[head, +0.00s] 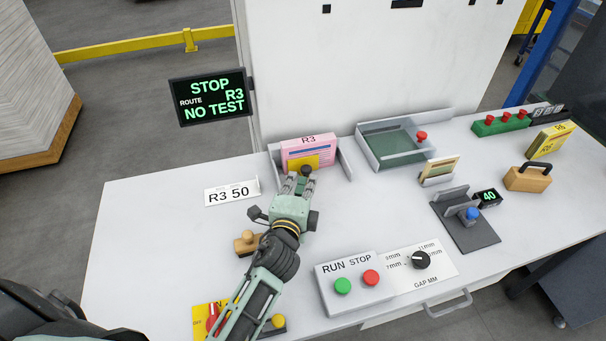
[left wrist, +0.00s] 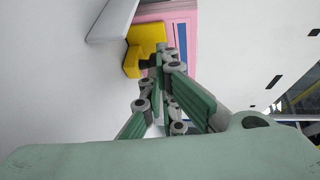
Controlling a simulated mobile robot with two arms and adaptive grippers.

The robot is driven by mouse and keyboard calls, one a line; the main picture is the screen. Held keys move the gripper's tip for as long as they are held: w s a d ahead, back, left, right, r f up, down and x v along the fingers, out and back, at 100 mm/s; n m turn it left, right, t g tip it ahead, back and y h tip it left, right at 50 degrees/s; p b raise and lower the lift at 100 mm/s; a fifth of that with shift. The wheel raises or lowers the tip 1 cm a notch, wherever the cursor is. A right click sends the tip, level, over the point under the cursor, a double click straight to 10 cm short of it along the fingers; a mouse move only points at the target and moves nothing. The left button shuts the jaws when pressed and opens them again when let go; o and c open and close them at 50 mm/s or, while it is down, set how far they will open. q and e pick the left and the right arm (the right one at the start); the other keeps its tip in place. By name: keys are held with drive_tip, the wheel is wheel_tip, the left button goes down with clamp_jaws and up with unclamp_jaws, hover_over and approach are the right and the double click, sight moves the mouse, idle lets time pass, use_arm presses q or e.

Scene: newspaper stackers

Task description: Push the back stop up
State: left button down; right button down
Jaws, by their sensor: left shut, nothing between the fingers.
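The back stop appears to be the yellow block (head: 298,164) with a dark round knob (head: 306,171), in front of the pink stack marked R3 (head: 308,149). My left gripper (head: 303,178) is shut and empty, with its fingertips at the knob. Whether they touch it I cannot tell. In the left wrist view the yellow block (left wrist: 146,42) lies just beyond the fingertips (left wrist: 167,66), against the pink stack (left wrist: 183,30). The fingers hide part of the knob and block. My right gripper is not in view.
Metal side walls (head: 344,160) flank the pink stack. A R3 50 sign (head: 231,193) and a wooden stamp (head: 245,241) stand left of my arm. The RUN STOP box (head: 347,283) is at the front. A green-floored tray (head: 396,143) stands to the right.

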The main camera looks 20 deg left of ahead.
sight(305, 171)
use_arm(q)
drive_tip(key=shift+x, duration=0.95)
drive_tip(key=shift+w+a, duration=0.15)
drive_tip(key=shift+w, duration=0.35)
